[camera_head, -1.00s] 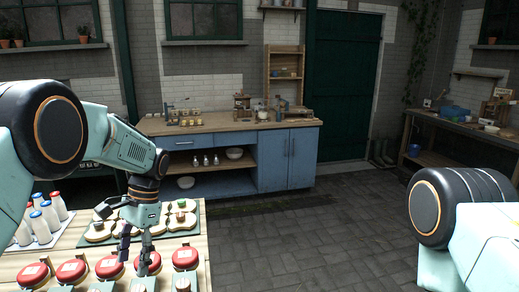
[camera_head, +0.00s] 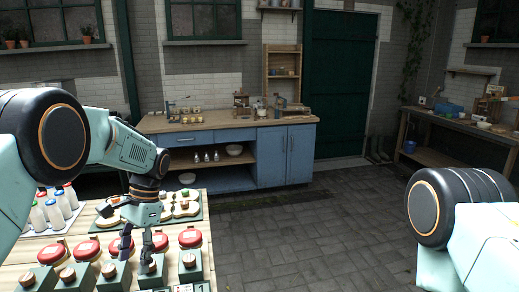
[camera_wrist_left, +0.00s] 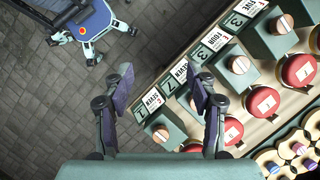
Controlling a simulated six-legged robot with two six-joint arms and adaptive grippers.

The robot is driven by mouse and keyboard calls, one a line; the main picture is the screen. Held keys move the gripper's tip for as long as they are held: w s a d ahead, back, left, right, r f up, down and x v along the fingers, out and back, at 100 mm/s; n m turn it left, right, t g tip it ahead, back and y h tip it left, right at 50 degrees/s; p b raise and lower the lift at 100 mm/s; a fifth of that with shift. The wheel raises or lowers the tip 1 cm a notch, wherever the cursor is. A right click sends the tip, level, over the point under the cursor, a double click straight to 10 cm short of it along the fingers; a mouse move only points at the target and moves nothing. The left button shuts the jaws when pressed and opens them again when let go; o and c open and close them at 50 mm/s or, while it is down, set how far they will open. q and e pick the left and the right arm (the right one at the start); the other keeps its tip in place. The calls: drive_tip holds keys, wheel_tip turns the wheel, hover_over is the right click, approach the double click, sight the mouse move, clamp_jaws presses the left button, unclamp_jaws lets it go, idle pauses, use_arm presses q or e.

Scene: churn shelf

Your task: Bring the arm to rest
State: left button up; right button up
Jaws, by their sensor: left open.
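My left gripper (camera_head: 136,247) hangs from the left arm over the near table (camera_head: 30,262), fingers pointing down. In the left wrist view its two fingers (camera_wrist_left: 165,88) stand apart with nothing between them. Whether the fingers touch anything cannot be told. Of my right arm only the upper part shows in the head view, at the lower right; its gripper is out of view.
Red round-topped items (camera_head: 190,238) and green knobbed blocks (camera_head: 191,262) line the table's front. Bottles (camera_head: 52,212) stand left; a green board (camera_head: 185,215) with cream shapes lies behind. A blue cabinet (camera_head: 287,157) stands beyond. The paved floor (camera_head: 300,235) to the right is clear.

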use_arm(q)
drive_tip(key=w+d+f+n+t+h, duration=0.15)
drive_tip(key=w+f+t, duration=0.3)
drive_tip(key=f, duration=0.45)
drive_tip(key=s+d+f+n+t+b, duration=0.1)
drive_tip(key=s+f+b, duration=0.1)
drive_tip(key=s+f, duration=0.3)
drive_tip(key=s+d+f+n+t+b, duration=0.1)
drive_tip(key=s+d+f+b, duration=0.15)
drive_tip(key=f, duration=0.55)
drive_tip(key=s+f+n+b, duration=0.1)
drive_tip(key=s+f+b, duration=0.3)
drive_tip(key=s, duration=0.7)
drive_tip(key=s+f+n+g+b, duration=0.1)
drive_tip(key=s+f+b, duration=0.3)
drive_tip(key=s+f, duration=0.4)
drive_tip(key=s+f+n+g+b, duration=0.1)
drive_tip(key=s+f+b, duration=0.4)
drive_tip(key=s, duration=1)
drive_tip(key=shift+f+h, duration=0.45)
drive_tip(key=shift+f, duration=0.25)
use_arm(e)
wheel_tip(320, 180, down, 18)
drive_tip(key=shift+s+r, duration=0.15)
drive_tip(key=shift+r, duration=0.05)
use_arm(q)
drive_tip(key=shift+g, duration=0.25)
use_arm(e)
drive_tip(key=shift+a, duration=0.1)
